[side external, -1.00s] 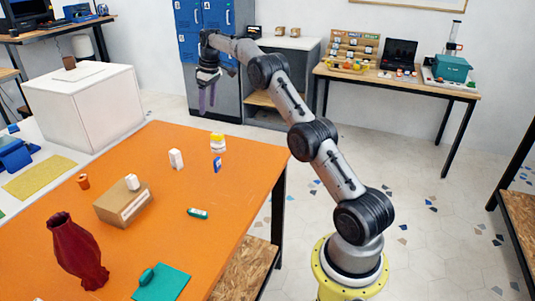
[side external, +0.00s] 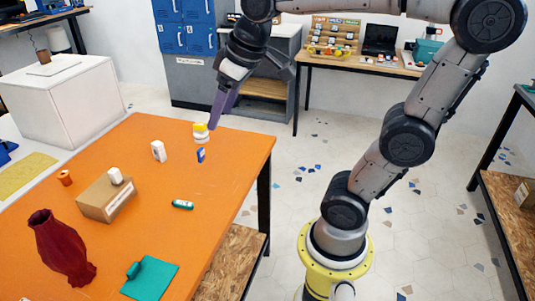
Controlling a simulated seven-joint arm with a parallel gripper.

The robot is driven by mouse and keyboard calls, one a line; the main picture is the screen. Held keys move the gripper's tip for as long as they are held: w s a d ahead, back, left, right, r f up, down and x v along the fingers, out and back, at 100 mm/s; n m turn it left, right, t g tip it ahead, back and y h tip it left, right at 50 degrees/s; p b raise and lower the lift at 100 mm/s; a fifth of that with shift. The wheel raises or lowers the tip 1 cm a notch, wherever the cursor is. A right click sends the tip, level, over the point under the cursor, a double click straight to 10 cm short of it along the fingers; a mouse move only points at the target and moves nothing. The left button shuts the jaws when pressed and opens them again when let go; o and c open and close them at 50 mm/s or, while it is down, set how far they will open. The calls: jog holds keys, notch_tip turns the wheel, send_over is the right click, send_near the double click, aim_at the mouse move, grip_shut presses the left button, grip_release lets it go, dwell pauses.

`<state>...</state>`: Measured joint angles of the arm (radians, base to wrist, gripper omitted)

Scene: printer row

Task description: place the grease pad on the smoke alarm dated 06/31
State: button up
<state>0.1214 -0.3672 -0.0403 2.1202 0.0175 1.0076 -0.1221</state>
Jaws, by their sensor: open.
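My gripper (side external: 220,108), with purple fingers, points down near the far right edge of the orange table. It is open, and no object shows between its fingers. Just left of and below the fingertips is a small white round thing with a yellow top (side external: 200,131); I cannot tell if they touch. I cannot tell for sure which thing is the grease pad or the smoke alarm, and no date is readable. A white block (side external: 158,151) and a small blue item (side external: 201,155) stand nearby.
On the orange table (side external: 150,235) are a dark red vase (side external: 61,249), a cardboard box (side external: 105,201) with a white item on top, an orange spool (side external: 66,178), a green tube (side external: 183,204) and a teal cloth (side external: 150,280). A white cabinet (side external: 65,108) stands at left.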

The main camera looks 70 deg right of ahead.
jog(key=s+a+f, duration=0.3)
jog(key=s+f, duration=0.3)
jog(key=s, duration=0.4)
jog(key=shift+s+f+t, duration=0.15)
jog(key=shift+f+t, duration=0.25)
